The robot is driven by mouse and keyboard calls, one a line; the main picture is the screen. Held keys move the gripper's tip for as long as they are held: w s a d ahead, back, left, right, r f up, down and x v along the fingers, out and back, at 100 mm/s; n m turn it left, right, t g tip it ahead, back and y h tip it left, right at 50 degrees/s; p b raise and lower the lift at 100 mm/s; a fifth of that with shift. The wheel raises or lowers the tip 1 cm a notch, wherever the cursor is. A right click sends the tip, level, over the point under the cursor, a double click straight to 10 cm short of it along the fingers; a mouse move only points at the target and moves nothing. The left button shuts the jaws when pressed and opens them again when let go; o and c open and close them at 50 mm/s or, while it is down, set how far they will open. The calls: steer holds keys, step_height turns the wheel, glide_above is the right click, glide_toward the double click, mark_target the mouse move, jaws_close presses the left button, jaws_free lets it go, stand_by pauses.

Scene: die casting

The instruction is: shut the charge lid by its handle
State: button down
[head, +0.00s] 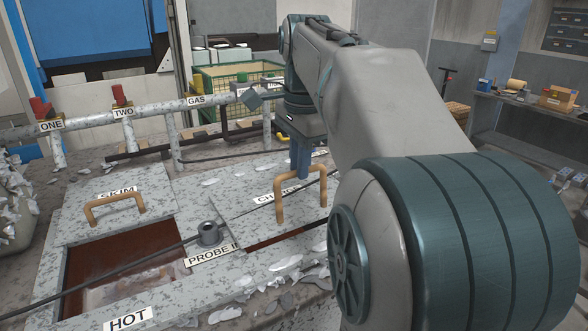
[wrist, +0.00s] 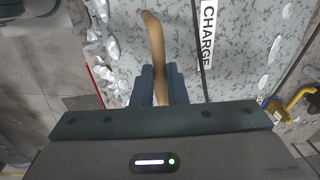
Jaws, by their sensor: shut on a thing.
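The charge lid (head: 247,207) is a speckled grey plate with a CHARGE label, on the furnace top in the head view. A narrow dark red strip of opening (head: 280,238) shows along its near edge. Its tan handle (head: 281,206) stands up from it as an arch. My gripper (head: 303,172) points down and is shut on the handle's top bar. In the wrist view the handle (wrist: 154,35) runs between the blue fingers (wrist: 160,88), beside the CHARGE label (wrist: 207,35). My arm hides the lid's right part in the head view.
The skim lid (head: 75,222) with its own handle (head: 114,201) lies behind an open well (head: 120,255). A probe fitting (head: 208,234) with a dark cable stands between the wells. A gas pipe (head: 150,112) with red valves runs behind. Metal scraps (head: 285,263) lie along the near edge.

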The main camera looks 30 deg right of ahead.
steer(key=shift+s+f+b, duration=0.2)
steer(key=shift+f+b, duration=0.1)
steer(key=shift+f, duration=0.1)
steer(key=shift+s+f+t+b, duration=0.6)
steer(key=shift+f+b, duration=0.15)
steer(key=shift+b, duration=0.9)
steer(key=shift+w, duration=0.1)
steer(key=c, duration=1.5)
jaws_free()
steer(key=shift+o, duration=0.2)
steer(key=shift+r, duration=0.15)
